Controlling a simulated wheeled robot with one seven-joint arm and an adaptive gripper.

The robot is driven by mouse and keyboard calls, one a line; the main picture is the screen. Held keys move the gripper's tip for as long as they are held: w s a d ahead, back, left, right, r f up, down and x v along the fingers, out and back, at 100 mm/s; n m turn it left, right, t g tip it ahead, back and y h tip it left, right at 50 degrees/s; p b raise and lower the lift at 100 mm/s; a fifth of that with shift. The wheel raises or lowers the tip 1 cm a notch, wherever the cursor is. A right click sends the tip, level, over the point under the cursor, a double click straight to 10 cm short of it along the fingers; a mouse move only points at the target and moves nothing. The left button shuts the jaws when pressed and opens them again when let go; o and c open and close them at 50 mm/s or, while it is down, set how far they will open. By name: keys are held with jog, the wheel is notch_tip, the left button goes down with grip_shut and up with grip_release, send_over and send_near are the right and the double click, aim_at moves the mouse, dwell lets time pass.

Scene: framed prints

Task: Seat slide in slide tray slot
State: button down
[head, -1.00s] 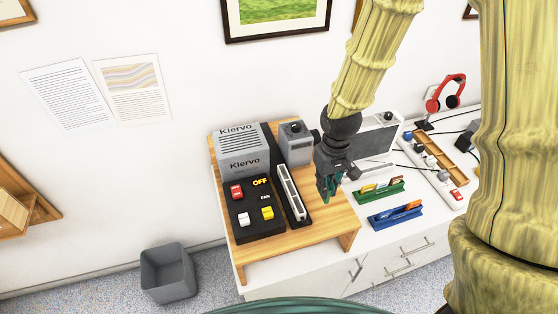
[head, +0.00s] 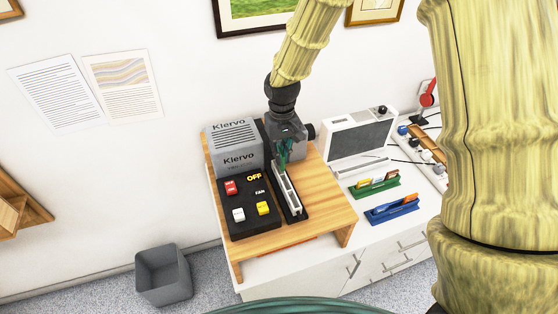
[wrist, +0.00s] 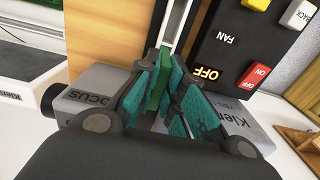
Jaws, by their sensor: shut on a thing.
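My gripper (head: 283,162) has teal finger pads and is over the far end of the slide tray (head: 289,196), a long white tray with a dark channel on the black projector base. In the wrist view my gripper (wrist: 164,68) is shut on a thin green slide (wrist: 157,84), which stands between the pads. The slide tray (wrist: 173,26) runs away from the fingertips there. The slide's lower edge is hidden, so I cannot tell whether it is in a slot or above it.
The grey Klervo projector (head: 234,145) and a button panel (head: 250,206) are left of the tray. A grey focus block (head: 296,138) is close behind my gripper. Green (head: 376,185) and blue (head: 392,209) slide racks, and a light box (head: 360,138), stand to the right.

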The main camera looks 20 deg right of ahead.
jog(key=shift+w+a, duration=0.1)
jog(key=shift+w, duration=0.15)
jog(key=shift+f+b, duration=0.35)
jog(key=shift+b, duration=0.05)
jog(key=shift+f+b, duration=1.05)
jog(key=shift+f, duration=0.3)
jog(key=shift+a, duration=0.1)
jog(key=shift+f, duration=0.2)
jog(key=c, duration=1.5)
grip_release()
jog(key=shift+r, duration=0.1)
jog(key=shift+r+b, duration=1.75)
jog(key=shift+r, duration=4.35)
